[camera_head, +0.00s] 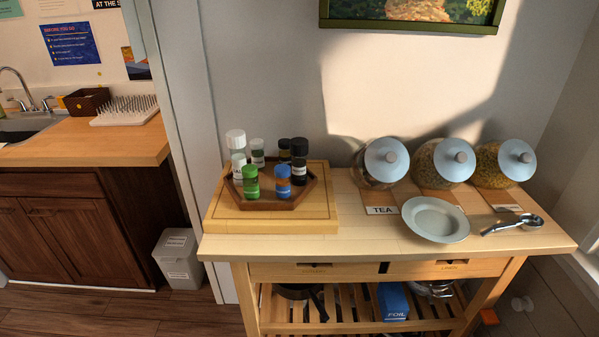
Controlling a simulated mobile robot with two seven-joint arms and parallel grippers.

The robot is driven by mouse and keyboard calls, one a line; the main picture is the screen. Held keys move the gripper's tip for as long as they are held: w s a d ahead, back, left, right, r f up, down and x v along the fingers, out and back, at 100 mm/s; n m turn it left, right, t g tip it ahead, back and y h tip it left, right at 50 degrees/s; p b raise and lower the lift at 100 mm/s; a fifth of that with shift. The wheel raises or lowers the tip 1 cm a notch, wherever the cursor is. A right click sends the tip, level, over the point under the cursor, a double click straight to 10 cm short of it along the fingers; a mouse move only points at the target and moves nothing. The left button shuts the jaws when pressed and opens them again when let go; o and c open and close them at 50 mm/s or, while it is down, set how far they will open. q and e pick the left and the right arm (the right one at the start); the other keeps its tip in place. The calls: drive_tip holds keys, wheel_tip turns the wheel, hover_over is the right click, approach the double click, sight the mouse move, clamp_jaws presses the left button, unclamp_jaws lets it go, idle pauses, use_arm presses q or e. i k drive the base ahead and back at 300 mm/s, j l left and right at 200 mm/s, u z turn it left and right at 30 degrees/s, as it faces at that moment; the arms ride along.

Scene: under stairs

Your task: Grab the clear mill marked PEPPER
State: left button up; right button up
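Several small bottles and mills stand close together in a dark hexagonal wooden tray (268,205) on a light wooden board (280,224). A tall white-capped one (236,139) is at the back left, with a shorter white-capped one (238,166) before it and another (257,151) behind. A green-capped one (251,182) and a blue-capped one (283,181) are in front. Black-capped ones, including a tall one (299,151), are at the right and partly overlap. Their labels are too small to read, so I cannot tell which is marked PEPPER. Neither gripper is in view.
The board is on the left of a wooden cart (360,243). Right of it are three lidded glass jars (384,162), a TEA card (382,210), a pale plate (435,219) and a metal scoop (513,224). The wall (270,80) is close behind; a bin (177,260) stands left.

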sight(298, 175)
drive_tip(key=z, duration=0.55)
drive_tip(key=j+z, duration=0.45)
drive_tip(key=z, duration=0.25)
drive_tip(key=j+z, duration=0.35)
drive_tip(key=k+j+z, duration=0.2)
drive_tip(key=j, duration=0.15)
drive_tip(key=k+j+z, duration=0.25)
drive_tip(key=k+j, duration=0.2)
drive_tip(key=j, duration=0.2)
drive_tip(key=k+j, duration=0.2)
drive_tip(key=j, duration=0.2)
